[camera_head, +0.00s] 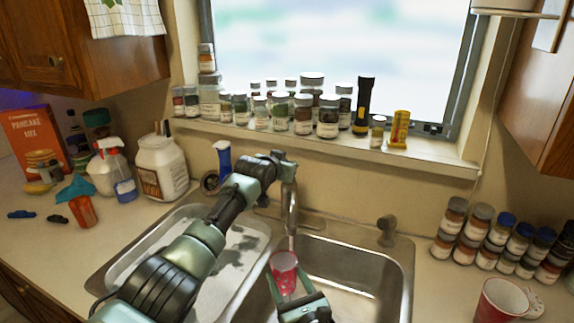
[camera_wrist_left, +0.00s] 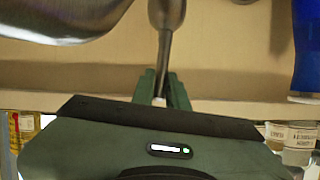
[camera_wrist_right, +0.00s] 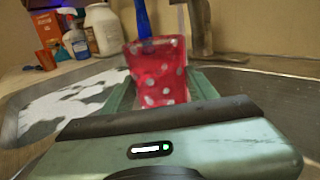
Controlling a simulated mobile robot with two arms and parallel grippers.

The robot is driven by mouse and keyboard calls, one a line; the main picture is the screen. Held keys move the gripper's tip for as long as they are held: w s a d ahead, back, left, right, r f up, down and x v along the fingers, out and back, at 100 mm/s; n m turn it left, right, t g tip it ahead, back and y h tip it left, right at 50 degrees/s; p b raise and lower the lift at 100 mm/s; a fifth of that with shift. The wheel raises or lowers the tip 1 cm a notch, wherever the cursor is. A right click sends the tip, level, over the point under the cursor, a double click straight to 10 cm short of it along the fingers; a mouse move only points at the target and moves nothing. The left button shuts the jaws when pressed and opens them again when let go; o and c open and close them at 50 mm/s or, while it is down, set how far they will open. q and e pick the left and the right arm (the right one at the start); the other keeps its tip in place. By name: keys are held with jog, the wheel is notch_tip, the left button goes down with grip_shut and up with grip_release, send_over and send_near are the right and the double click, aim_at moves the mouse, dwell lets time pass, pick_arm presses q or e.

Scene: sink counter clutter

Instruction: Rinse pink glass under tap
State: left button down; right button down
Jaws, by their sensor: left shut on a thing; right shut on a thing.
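The pink glass (camera_head: 284,272) with pale dots is between the fingers of my right gripper (camera_head: 288,285), over the right basin just below the tap spout. In the right wrist view the glass (camera_wrist_right: 158,78) stands nearly upright between the shut fingers (camera_wrist_right: 165,95). A thin pale stream, seemingly water, shows under the tap (camera_head: 290,208) above the glass. My left gripper (camera_head: 277,157) is at the top of the tap. In the left wrist view its fingers (camera_wrist_left: 163,88) are shut on the slim metal tap lever (camera_wrist_left: 164,50). The inside of the glass is mostly hidden.
The left basin (camera_head: 180,235) is partly covered by my left arm. Jars and a black flashlight (camera_head: 363,105) line the windowsill. A red cup (camera_head: 500,302) and stacked jars (camera_head: 480,235) stand at right. A spray bottle (camera_head: 110,168) and white jug (camera_head: 162,165) stand at left.

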pick_arm(q)
jog(key=shift+f, duration=0.1)
jog(key=shift+s+a+f, duration=0.1)
jog(key=shift+f, duration=0.05)
jog(key=shift+s+t, duration=0.25)
jog(key=shift+t, duration=0.25)
jog(key=c, duration=1.4)
grip_release()
jog(key=shift+s, duration=0.15)
jog(key=v, duration=1.1)
jog(key=shift+s+a, duration=0.25)
jog(key=shift+a, duration=0.1)
